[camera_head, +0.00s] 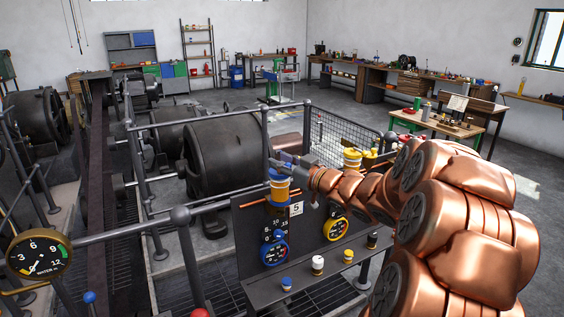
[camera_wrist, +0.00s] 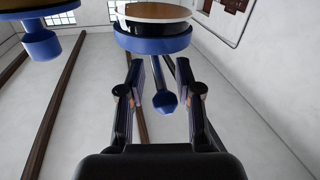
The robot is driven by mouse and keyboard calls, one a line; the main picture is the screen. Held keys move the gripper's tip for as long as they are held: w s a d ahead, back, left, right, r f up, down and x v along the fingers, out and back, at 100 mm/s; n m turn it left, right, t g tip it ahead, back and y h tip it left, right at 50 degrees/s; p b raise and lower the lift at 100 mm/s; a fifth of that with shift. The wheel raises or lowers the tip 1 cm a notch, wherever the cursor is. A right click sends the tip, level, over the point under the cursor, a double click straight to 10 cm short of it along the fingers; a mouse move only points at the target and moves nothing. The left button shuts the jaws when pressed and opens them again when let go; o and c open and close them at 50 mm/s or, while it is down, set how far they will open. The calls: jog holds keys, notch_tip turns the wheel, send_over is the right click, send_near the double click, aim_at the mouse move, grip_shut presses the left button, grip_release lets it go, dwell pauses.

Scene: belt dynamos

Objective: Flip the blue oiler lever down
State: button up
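The blue oiler (camera_head: 279,185), an amber cup with blue bands, stands on top of the dark gauge panel in the head view. My gripper (camera_head: 290,163) is at its upper right, partly in front of it. In the wrist view the blue oiler (camera_wrist: 152,40) is at the top, and a blue lever with a round knob (camera_wrist: 164,102) hangs into the picture below it. My gripper (camera_wrist: 162,95) is open, with the knob between its fingers. I see a gap on both sides, so no touch shows. The lever cannot be made out in the head view.
A second blue-banded part (camera_wrist: 40,40) is at the left of the wrist view. A yellow oiler (camera_head: 352,158) stands behind my gripper. The panel carries a blue gauge (camera_head: 274,253) and a yellow gauge (camera_head: 336,229). A railing (camera_head: 180,216) and dark drums (camera_head: 222,152) lie left.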

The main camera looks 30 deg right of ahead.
jog(key=shift+c, duration=0.3)
grip_shut()
jog(key=shift+f, duration=0.1)
jog(key=b, duration=0.2)
jog(key=shift+f+t+b, duration=0.3)
jog(key=shift+f, duration=0.1)
jog(key=t+b, duration=0.1)
jog(key=b, duration=0.2)
jog(key=n+t+b, duration=0.1)
jog(key=b, duration=0.3)
jog(key=t+y+b, duration=0.1)
jog(key=b, duration=0.2)
jog(key=shift+s+f+t, duration=0.3)
jog(key=shift+f, duration=0.1)
jog(key=shift+n+b, duration=0.3)
jog(key=shift+b, duration=0.15)
jog(key=shift+r+t, duration=0.2)
jog(key=shift+t, duration=0.1)
